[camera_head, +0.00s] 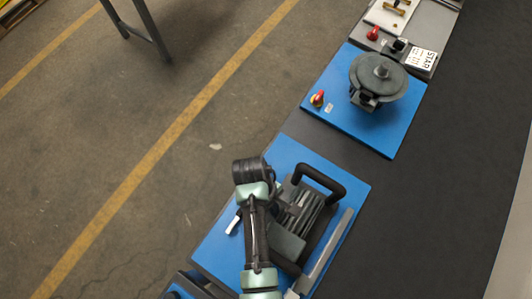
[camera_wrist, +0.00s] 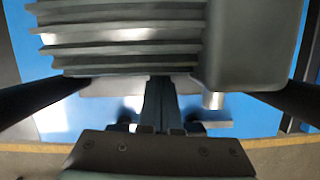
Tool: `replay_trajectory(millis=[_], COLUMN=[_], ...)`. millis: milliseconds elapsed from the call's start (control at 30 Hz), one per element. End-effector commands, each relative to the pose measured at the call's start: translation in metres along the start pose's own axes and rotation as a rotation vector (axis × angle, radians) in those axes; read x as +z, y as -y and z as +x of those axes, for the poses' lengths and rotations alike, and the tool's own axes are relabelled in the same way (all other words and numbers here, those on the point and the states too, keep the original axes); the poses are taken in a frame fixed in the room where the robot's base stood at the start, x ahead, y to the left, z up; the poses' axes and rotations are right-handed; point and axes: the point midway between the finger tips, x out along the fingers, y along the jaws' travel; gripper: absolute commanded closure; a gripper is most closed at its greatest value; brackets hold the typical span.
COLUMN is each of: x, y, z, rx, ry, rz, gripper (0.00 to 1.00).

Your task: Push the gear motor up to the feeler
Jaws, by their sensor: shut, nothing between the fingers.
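The gear motor (camera_head: 288,243) is a dark grey block with a ribbed body, on the near blue board (camera_head: 355,188). In the wrist view its ribbed side (camera_wrist: 120,35) fills the top, with a smooth housing (camera_wrist: 252,45) and short pale shaft stub at right. My gripper (camera_wrist: 160,85) is shut and empty, its fingertips at the motor's lower edge; whether they touch it I cannot tell. In the head view my wrist hides the fingers. A small pale metal piece (camera_head: 233,222) lies left of my arm; I cannot tell whether it is the feeler.
A black loop-shaped bar (camera_head: 322,181) stands at the motor's far end. A long grey bar (camera_head: 330,250) runs along the board's right side.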

Motion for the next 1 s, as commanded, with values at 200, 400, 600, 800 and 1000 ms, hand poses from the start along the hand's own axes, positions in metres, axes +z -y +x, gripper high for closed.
replay_trajectory(millis=[200, 400, 600, 800, 1000], x=[0.004, 0.004, 0.017, 0.021, 0.022], y=[0.0, 0.0, 0.001, 0.001, 0.001], z=[0.002, 0.001, 0.002, 0.007, 0.008], rx=[0.001, 0.0, -0.003, -0.004, -0.007], ry=[-0.001, -0.001, 0.003, 0.007, 0.011], rz=[0.0, 0.0, 0.001, 0.003, 0.004], gripper=[1.0, 1.0, 1.0, 1.0, 1.0])
